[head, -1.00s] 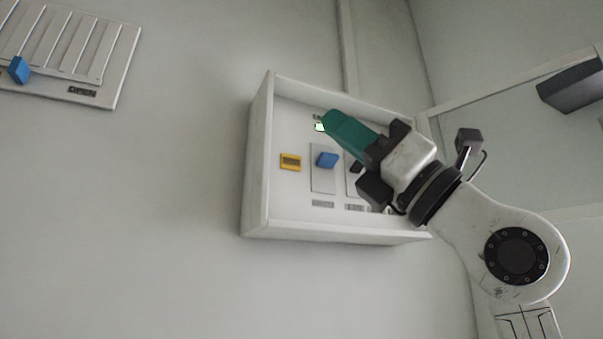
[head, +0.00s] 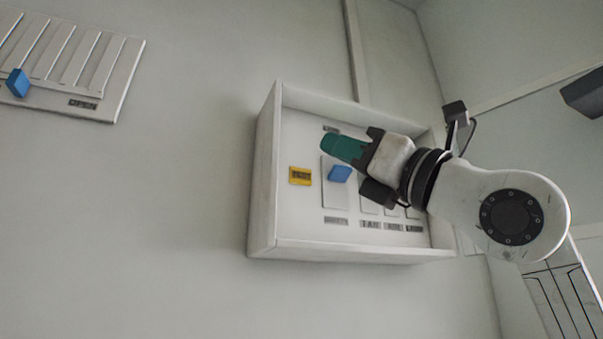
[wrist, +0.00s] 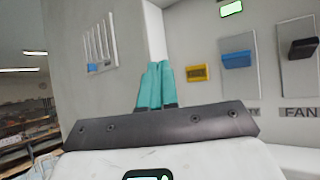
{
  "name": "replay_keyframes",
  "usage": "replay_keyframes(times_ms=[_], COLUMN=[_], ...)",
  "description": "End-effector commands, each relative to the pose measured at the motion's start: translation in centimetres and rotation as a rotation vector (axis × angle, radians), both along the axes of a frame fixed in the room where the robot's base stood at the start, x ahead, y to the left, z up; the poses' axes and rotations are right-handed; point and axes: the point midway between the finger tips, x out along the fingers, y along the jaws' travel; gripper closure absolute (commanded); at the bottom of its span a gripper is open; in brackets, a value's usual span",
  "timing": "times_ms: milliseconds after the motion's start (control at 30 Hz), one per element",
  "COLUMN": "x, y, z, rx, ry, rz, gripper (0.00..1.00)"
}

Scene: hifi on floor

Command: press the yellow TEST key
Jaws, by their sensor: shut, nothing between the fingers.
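The yellow TEST key (head: 300,176) is on the left part of the panel inside a white wall box (head: 262,180). It also shows in the wrist view (wrist: 197,73), just right of my fingertips. My gripper (head: 330,146) has green fingers and is shut and empty. In the head view its tips are up and to the right of the key, over the panel, and appear apart from the key. A blue switch (head: 340,173) is right of the key and also shows in the wrist view (wrist: 237,59).
More switch plates and labels (head: 395,226) lie right of the blue switch, partly behind my arm. A dark switch (wrist: 303,47) and a lit green display (wrist: 231,9) show in the wrist view. A slatted wall panel (head: 70,60) is at upper left.

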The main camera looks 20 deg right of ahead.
Motion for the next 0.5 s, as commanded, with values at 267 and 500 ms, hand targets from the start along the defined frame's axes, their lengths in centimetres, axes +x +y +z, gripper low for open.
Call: replay_keyframes(times_ms=[267, 500], x=[3.8, 6.4], y=[0.0, 0.0], z=[0.3, 0.2], rx=[0.001, 0.001], ry=[0.004, 0.003], rz=[0.002, 0.002], gripper=[1.0, 1.0])
